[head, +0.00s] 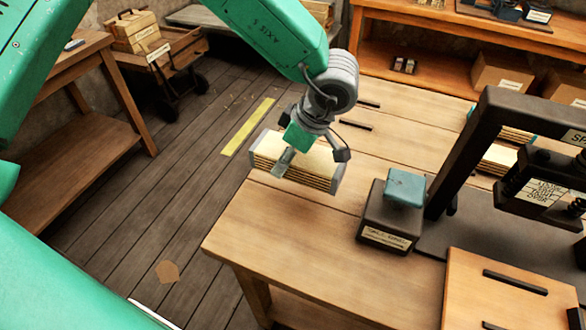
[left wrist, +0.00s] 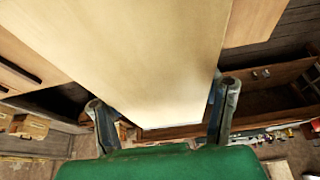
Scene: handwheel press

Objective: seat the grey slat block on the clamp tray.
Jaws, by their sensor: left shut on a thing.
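My left gripper (head: 312,158) is shut on a slat block (head: 296,178), a stack of pale wooden layers with grey ends. The block is over the left edge of the workbench; its height above the top is hard to tell. In the left wrist view the block's pale broad face (left wrist: 150,60) fills the middle, between the two fingers of my left gripper (left wrist: 162,98). The clamp tray cannot be told for certain; a dark flat bed (head: 450,238) lies under the black press frame (head: 465,150) at the right. My right gripper is not in view.
A dark labelled box with a teal top (head: 404,187) stands on the workbench (head: 270,225) between the held block and the press. More slat stacks (head: 497,160) lie behind the press frame. A wooden board with dark slots (head: 500,285) is at front right. The bench's front left is clear.

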